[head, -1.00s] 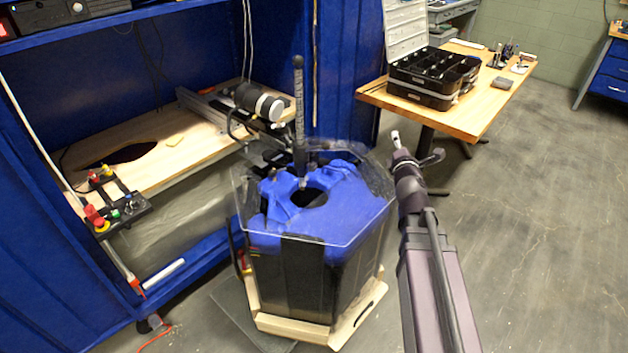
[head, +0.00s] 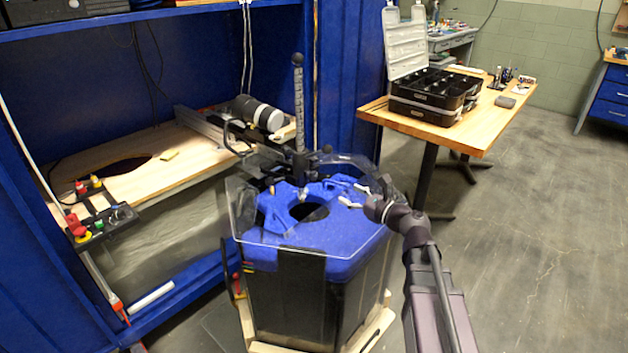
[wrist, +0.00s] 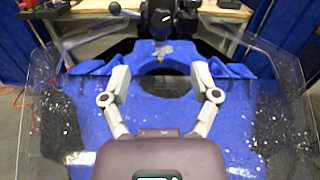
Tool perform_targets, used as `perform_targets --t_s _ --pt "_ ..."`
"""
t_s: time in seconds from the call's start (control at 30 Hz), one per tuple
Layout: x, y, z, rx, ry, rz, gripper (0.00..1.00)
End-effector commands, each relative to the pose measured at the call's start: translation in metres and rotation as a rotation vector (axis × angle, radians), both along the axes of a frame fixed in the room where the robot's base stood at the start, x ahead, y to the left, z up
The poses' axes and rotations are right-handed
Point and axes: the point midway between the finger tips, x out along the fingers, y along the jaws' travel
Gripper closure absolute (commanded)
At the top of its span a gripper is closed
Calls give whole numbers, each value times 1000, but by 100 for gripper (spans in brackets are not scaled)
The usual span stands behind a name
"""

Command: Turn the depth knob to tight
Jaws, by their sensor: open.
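A dark ribbed post (head: 299,110) with a ball on top stands upright at the back of the blue-topped tank (head: 345,262). A black clamp (wrist: 160,14) at the post's base shows at the top of the wrist view. A small dark knob-like part (head: 327,150) sticks out right of the post; I cannot tell for sure that it is the depth knob, nor read its setting. My gripper (head: 353,195) is open and empty above the tank's blue lid, in front and to the right of the post. Its two pale fingers (wrist: 159,75) are spread, apart from the clamp.
A clear shield (head: 245,215) rises around the tank's rim. A black-and-white cylinder (head: 258,112) lies on the bench behind. A control box with a red button (head: 76,226) is at left. A wooden table (head: 470,134) with a black organizer stands at right. The floor at right is clear.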

Motion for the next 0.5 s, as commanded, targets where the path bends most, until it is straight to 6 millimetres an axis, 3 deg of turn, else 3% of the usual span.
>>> perform_targets --t_s 0.5 --pt "8 7 1 3 2 -3 22"
